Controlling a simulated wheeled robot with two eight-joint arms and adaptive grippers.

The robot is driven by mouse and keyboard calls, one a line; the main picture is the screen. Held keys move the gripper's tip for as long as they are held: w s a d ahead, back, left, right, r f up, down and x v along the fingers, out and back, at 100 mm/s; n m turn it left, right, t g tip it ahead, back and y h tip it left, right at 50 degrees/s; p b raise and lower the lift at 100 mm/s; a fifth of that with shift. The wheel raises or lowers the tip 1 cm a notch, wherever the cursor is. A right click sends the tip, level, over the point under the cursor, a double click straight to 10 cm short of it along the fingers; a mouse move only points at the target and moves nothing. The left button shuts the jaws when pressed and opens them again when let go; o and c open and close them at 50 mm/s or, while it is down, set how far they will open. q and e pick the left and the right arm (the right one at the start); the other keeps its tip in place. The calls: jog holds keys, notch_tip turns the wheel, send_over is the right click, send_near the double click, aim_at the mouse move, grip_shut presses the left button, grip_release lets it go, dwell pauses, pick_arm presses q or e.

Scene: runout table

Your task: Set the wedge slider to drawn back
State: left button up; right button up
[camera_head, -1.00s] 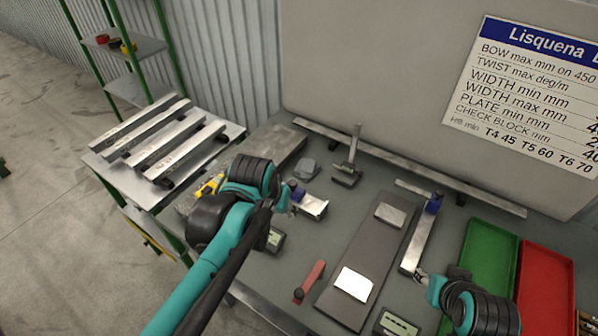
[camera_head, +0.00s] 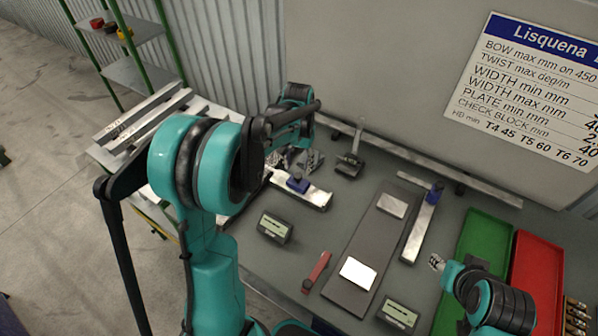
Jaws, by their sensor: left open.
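A bright metal piece (camera_head: 316,198) with a blue block (camera_head: 298,184) on it lies left of centre on the table. A long metal bar (camera_head: 420,232) with a blue piece (camera_head: 436,189) at its far end lies to the right. I cannot tell for certain which blue part is the wedge slider. My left gripper (camera_head: 297,161) is open, just above and behind the left blue block. My arm partly hides it, and contact cannot be judged. My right gripper (camera_head: 437,262) is small in view beside the long bar's near end. Its opening is unclear.
A dark plate (camera_head: 352,247) with two light blocks lies mid-table. A red-handled tool (camera_head: 317,270), two displays (camera_head: 275,228) (camera_head: 398,313) and a dark stand (camera_head: 349,165) stand around. Green (camera_head: 483,238) and red (camera_head: 537,265) trays are at right. A rail (camera_head: 400,153) runs along the back.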

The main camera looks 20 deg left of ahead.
aim_at(298, 175)
pick_arm(q)
jog(key=shift+f+b, duration=0.3)
jog(key=shift+f, duration=1.7)
grip_shut()
jog(key=d, duration=0.4)
jog(key=s+d, duration=0.1)
jog(key=d, duration=0.2)
jog(key=shift+d, duration=0.1)
jog(key=shift+c, duration=0.3)
grip_release()
jog(key=shift+o, duration=0.3)
jog(key=shift+d, duration=0.1)
